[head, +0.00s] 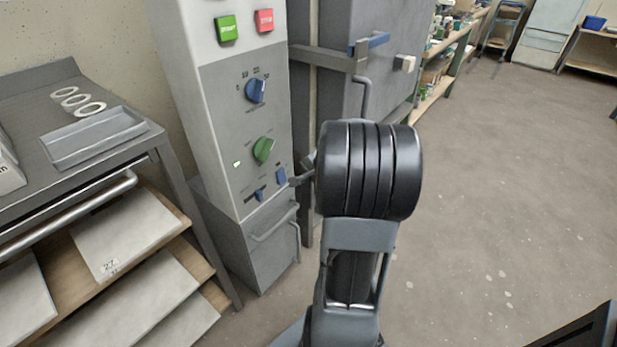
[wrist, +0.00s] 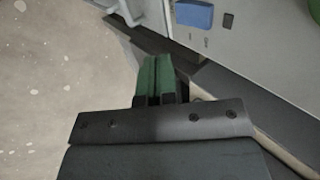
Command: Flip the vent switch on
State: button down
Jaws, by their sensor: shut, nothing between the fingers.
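A blue switch (wrist: 193,14) is ahead at the top, apart from the fingertips in the picture.
A blue knob (head: 256,90), a green knob (head: 263,150) and green and red buttons (head: 264,21) sit higher on the panel. A grey cabinet with a latch (head: 375,42) stands behind right. A shelf cart (head: 95,130) stands left. The floor at right (head: 500,190) is clear.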

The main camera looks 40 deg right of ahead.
aim_at(284, 182)
jog(key=w+a+f+b, duration=0.1)
jog(key=w+f+b, duration=0.1)
jog(key=w+f, duration=0.3)
jog(key=shift+w+a+f, duration=0.25)
jog(key=shift+w+f, duration=0.15)
jog(key=shift+w, duration=0.9)
jog(key=shift+w+f+b, duration=0.15)
jog(key=shift+w+b, duration=0.1)
jog(key=shift+b, duration=0.1)
